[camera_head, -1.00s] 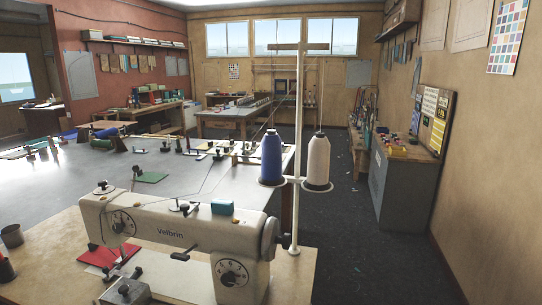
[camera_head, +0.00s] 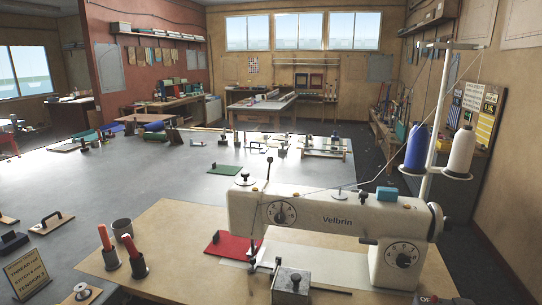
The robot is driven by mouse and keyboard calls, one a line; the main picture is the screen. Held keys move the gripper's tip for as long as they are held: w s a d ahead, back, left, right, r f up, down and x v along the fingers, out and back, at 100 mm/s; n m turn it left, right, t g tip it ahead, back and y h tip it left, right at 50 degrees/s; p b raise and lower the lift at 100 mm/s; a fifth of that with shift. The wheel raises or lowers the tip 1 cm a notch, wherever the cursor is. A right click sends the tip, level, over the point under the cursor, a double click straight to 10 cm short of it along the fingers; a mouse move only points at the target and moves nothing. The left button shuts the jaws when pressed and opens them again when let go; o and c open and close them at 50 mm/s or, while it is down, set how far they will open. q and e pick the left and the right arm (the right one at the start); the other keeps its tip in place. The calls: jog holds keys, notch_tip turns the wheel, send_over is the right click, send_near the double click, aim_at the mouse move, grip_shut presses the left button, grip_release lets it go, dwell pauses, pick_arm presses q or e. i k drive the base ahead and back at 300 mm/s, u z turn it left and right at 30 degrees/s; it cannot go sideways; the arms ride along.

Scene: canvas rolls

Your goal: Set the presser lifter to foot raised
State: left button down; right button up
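A cream sewing machine marked Velbrin (camera_head: 333,219) stands on a light wooden table (camera_head: 170,235) in the lower right. It has a numbered dial on its head at the left and another on its pillar at the right. The needle and presser foot area (camera_head: 256,250) is below the head, over a red cloth (camera_head: 228,246). The presser lifter is too small to make out, and its position cannot be told. A grey metal box with a knob (camera_head: 291,284) stands in front of the machine. Neither of my grippers is in view.
A thread stand (camera_head: 432,130) holds a blue cone (camera_head: 416,148) and a white cone (camera_head: 460,152). A tension sign (camera_head: 27,274) is at lower left. The large grey table (camera_head: 110,190) has free room.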

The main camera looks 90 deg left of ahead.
aim_at(270, 158)
jog(key=k, duration=1.2)
jog(key=u, duration=1.9)
